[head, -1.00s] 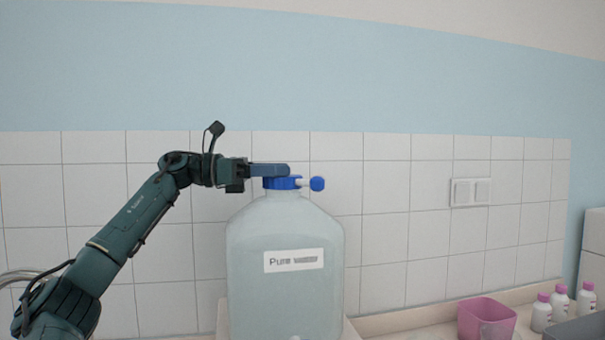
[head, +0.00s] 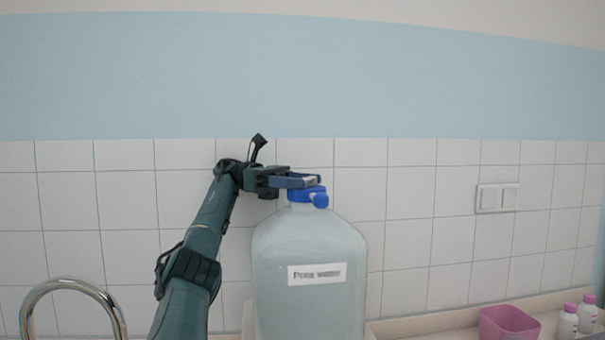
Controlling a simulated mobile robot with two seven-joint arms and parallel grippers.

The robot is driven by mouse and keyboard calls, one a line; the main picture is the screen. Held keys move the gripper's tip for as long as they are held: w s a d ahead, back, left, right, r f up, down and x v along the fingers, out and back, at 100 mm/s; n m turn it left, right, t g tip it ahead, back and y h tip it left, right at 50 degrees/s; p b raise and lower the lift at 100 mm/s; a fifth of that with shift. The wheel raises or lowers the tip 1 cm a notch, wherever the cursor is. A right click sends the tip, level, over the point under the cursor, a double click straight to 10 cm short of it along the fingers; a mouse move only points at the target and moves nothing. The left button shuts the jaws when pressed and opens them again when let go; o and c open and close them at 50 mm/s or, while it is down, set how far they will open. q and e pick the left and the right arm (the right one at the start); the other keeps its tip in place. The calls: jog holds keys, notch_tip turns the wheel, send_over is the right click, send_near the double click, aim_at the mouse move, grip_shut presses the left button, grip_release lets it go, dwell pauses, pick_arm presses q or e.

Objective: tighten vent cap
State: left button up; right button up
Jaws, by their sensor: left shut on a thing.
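A large translucent carboy (head: 309,300) with a "Pure water" label (head: 316,274) stands upright on the counter by the tiled wall. Its blue vent cap (head: 302,193) sits on the neck, with a blue knob (head: 320,200) at the cap's front right. My left gripper (head: 313,181) reaches in from the left and is shut on the top of the vent cap. The fingers hide the upper part of the cap. My right gripper is not in view.
A curved metal tap (head: 72,284) stands at the lower left. A pink container (head: 508,325) and white bottles with pink caps (head: 568,321) are at the lower right. A wall switch (head: 497,198) is on the tiles. Space above the carboy is clear.

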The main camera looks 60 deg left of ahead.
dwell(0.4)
pick_arm(q)
jog(key=o, duration=1.4)
